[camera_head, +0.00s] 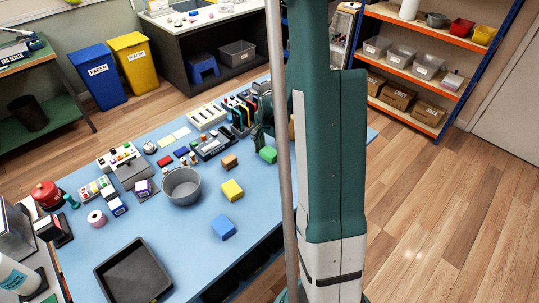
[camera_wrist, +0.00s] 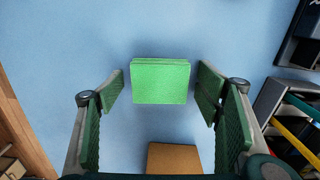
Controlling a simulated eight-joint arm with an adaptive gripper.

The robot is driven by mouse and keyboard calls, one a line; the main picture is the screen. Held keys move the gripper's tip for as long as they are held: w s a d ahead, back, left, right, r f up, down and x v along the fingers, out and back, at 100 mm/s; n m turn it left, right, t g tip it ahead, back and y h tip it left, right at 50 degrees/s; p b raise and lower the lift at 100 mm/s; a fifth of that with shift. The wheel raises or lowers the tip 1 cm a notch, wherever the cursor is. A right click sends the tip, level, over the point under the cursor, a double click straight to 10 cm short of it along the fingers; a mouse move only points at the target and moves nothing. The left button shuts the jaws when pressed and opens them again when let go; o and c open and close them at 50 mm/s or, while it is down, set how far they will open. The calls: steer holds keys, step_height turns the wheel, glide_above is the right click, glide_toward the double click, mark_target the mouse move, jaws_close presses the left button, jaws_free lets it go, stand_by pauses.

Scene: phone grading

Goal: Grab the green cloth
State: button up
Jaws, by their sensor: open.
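The green cloth (camera_wrist: 160,81) is a small, thick square lying flat on the blue table. In the wrist view it sits ahead of and between the fingertips of my gripper (camera_wrist: 161,93), with gaps on both sides. My gripper is open and empty, with green pads facing inward. In the head view the green cloth (camera_head: 268,155) lies right of the brown block, close to my arm. My gripper is mostly hidden behind my arm in the head view.
A brown block (camera_wrist: 174,158) lies just below the cloth in the wrist view. A rack of coloured tools (camera_wrist: 290,120) stands to the right in the wrist view. The table's edge is at left there.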

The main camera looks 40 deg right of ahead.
mark_target(270, 151)
steer(key=c, duration=0.9)
steer(key=shift+o, duration=0.2)
steer(key=shift+r, duration=0.1)
steer(key=shift+r+p, duration=0.75)
steer(key=shift+r, duration=4.2)
